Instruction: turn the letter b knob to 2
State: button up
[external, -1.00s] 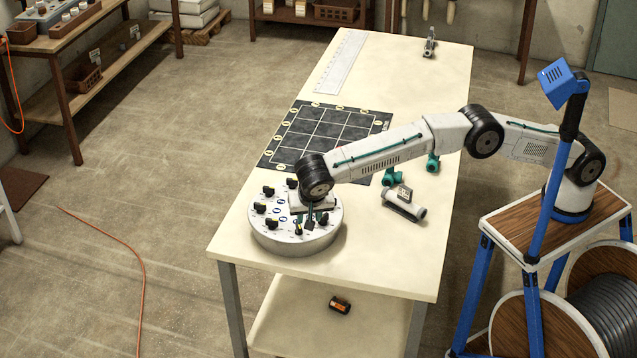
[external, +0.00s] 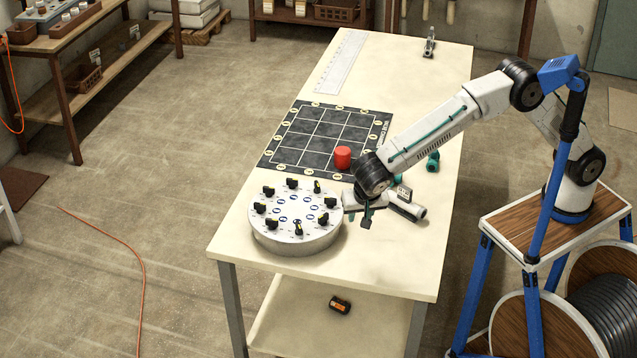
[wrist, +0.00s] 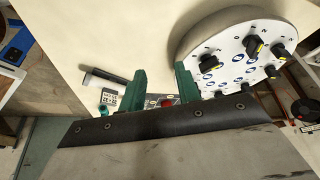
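A round white drum (external: 276,243) stands on the near left part of the table, with several black knobs around its top and blue oval labels inside them. One knob (external: 298,228) at the front shows a yellow mark, as does one at the back (external: 317,186). The letters are too small to read, so I cannot tell which knob is b. My gripper (external: 366,220) is beside the drum's right edge, apart from the knobs. In the wrist view its green fingers (wrist: 163,88) are spread and empty, and the drum (wrist: 184,38) is to their right.
A red cylinder (external: 343,157) stands at the near right corner of the black grid mat (external: 312,142). A ruler (external: 342,62) lies farther back. The table's near right is clear.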

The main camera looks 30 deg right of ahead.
aim_at(299, 224)
jog(key=o, duration=0.3)
jog(key=shift+o, duration=0.9)
jog(key=w, duration=0.3)
jog(key=shift+w+d+f+m, duration=0.1)
jog(key=shift+d+f+m, duration=0.05)
jog(key=shift+d+m, duration=0.2)
jog(key=w+a+n+g+y, duration=0.1)
jog(key=w+a+n, duration=0.1)
jog(key=n, duration=0.1)
jog(key=w+a+n+g+y, duration=0.1)
jog(key=w+a+n, duration=0.1)
jog(key=n, duration=0.1)
jog(key=w+a+n+y, duration=0.1)
jog(key=w+a+n, duration=0.1)
jog(key=n, duration=0.2)
jog(key=shift+r+g, duration=0.35)
jog(key=shift+g, duration=0.05)
jog(key=a+r+n+y, duration=0.2)
jog(key=a+n+y, duration=0.15)
jog(key=n, duration=0.65)
jog(key=shift+h, duration=0.35)
jog(key=x, duration=0.8)
jog(key=shift+s+a, duration=0.1)
jog(key=shift+a, duration=0.15)
